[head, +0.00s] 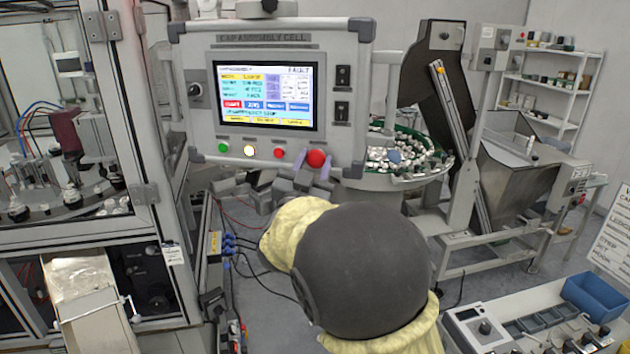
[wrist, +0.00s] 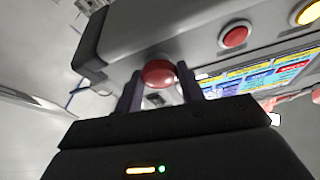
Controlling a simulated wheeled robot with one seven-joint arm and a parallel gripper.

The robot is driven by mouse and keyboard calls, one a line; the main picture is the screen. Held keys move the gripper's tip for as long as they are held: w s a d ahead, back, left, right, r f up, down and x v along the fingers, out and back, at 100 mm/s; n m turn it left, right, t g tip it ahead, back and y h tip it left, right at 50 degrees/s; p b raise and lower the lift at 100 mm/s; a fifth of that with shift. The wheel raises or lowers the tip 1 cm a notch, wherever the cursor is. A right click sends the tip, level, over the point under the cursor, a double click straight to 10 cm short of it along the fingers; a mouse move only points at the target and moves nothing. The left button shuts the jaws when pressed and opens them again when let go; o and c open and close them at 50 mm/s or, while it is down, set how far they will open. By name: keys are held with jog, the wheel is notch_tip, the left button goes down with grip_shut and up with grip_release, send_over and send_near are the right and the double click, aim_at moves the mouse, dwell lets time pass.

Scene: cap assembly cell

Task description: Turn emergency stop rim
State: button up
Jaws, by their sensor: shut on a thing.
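The emergency stop rim is the edge of a large red mushroom button (head: 316,158) at the lower right of the control panel. In the wrist view the red button (wrist: 158,73) sits between the two dark fingers of my gripper (wrist: 160,88). In the head view my gripper (head: 314,172) shows as purple-grey fingers on either side of the button, low on the panel. The fingers are shut on the button's rim. My arm hides part of the area below the panel.
The control panel (head: 340,75) has a lit screen (head: 265,95) reading FAULT. Green (head: 223,146), white-lit (head: 249,150) and red (head: 279,153) buttons sit left of the emergency stop. A bowl feeder (head: 405,178) with caps stands behind the panel's right edge.

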jog(key=shift+s+f+m+h+b, duration=0.15)
jog(key=shift+m+h+b, duration=0.25)
jog(key=shift+m+b, duration=0.65)
jog(key=shift+m+g+h+b, duration=0.4)
jog(key=shift+m+h+b, duration=0.15)
jog(key=shift+m, duration=0.3)
jog(key=shift+r+m+b, duration=0.2)
jog(key=shift+m+b, duration=0.2)
jog(key=shift+m, duration=0.1)
jog(key=shift+r, duration=0.1)
jog(key=o, duration=1)
jog(key=shift+w, duration=0.2)
jog(key=shift+s+a, duration=0.1)
